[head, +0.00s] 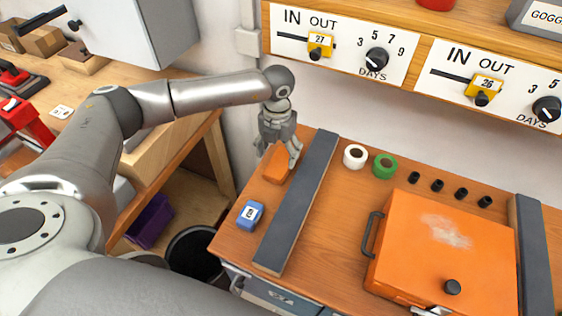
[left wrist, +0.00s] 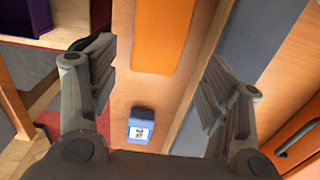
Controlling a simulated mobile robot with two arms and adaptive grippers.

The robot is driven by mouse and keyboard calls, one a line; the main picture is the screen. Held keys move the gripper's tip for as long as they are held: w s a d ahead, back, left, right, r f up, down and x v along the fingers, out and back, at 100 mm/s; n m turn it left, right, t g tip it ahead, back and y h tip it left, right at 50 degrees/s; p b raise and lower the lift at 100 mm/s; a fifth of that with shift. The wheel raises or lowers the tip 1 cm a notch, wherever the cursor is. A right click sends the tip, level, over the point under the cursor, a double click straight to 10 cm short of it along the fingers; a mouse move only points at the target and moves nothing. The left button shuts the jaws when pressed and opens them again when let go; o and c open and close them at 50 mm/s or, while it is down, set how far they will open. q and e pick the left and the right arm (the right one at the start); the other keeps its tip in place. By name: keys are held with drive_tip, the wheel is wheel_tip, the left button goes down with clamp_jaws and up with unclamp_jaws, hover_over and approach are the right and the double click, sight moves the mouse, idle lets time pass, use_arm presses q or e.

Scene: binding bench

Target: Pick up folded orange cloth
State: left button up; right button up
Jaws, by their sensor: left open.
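The folded orange cloth (head: 276,166) lies flat on the wooden bench, left of a long dark grey bar. It also shows at the top of the left wrist view (left wrist: 163,35) as a smooth orange strip. My left gripper (head: 281,154) is over the cloth's far part and hides some of it. In the left wrist view its two fingers (left wrist: 158,72) are spread wide, with nothing gripped between them. I cannot tell the exact height of the fingertips above the cloth. My right gripper is not in view.
A dark grey bar (head: 298,203) runs along the cloth's right side. A small blue labelled block (head: 250,214) sits nearer the front. White (head: 354,156) and green (head: 384,166) rolls and an orange case (head: 447,250) are farther right. A black bin (head: 194,256) stands below left.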

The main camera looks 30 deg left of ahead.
sight(277, 167)
use_arm(q)
drive_tip(key=shift+f, duration=0.35)
drive_tip(key=shift+w+f, duration=0.1)
drive_tip(key=shift+f, duration=0.15)
wheel_tip(277, 167, down, 4)
drive_tip(key=p, duration=0.2)
drive_tip(key=shift+a+p, duration=0.1)
drive_tip(key=shift+p, duration=0.2)
drive_tip(key=shift+f, duration=0.45)
drive_tip(key=shift+c, duration=0.2)
drive_tip(key=c, duration=0.7)
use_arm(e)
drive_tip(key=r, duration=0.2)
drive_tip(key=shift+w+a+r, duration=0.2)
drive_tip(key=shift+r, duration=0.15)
